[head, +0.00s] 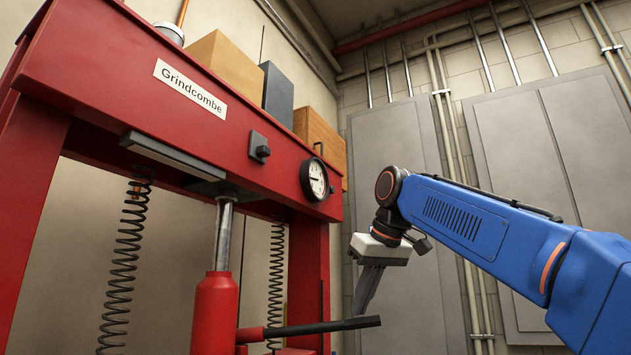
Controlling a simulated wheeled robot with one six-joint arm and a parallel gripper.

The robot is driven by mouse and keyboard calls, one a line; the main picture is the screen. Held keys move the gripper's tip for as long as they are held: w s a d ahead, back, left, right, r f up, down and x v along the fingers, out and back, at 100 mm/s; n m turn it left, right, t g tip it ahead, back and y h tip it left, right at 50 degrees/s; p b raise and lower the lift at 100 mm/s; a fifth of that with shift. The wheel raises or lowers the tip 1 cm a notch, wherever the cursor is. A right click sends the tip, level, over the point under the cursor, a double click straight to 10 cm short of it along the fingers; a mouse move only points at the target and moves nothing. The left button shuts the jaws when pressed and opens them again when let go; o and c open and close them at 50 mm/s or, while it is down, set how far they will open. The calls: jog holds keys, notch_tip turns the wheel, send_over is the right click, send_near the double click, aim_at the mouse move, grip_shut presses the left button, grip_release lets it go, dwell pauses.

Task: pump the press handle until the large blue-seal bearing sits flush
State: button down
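The press handle (325,327) is a dark bar at the bottom middle, running nearly level from a red socket at the jack to a free end on the right. My gripper (362,309) points down, with its fingertips at the bar near that free end. The fingers overlap in this side view, so I cannot tell whether they are open, shut or touching the bar. The red jack (214,312) stands under the press frame (120,85), its bright ram (224,235) reaching up to the crossbeam. The blue-seal bearing is not in view.
Two dark coil springs (124,270) (276,280) hang beside the jack. A round gauge (315,180) sits on the crossbeam, and several boxes (225,62) lie on top. Grey wall panels (395,150) and pipes stand behind my arm. Open space lies right of the handle.

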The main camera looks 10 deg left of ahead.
jog(key=shift+f, duration=5.1)
notch_tip(320, 180, up, 13)
jog(key=shift+r, duration=0.4)
jog(key=shift+f, duration=0.1)
notch_tip(320, 180, down, 14)
dwell(0.4)
notch_tip(320, 180, up, 14)
jog(key=shift+f, duration=0.1)
dwell(0.7)
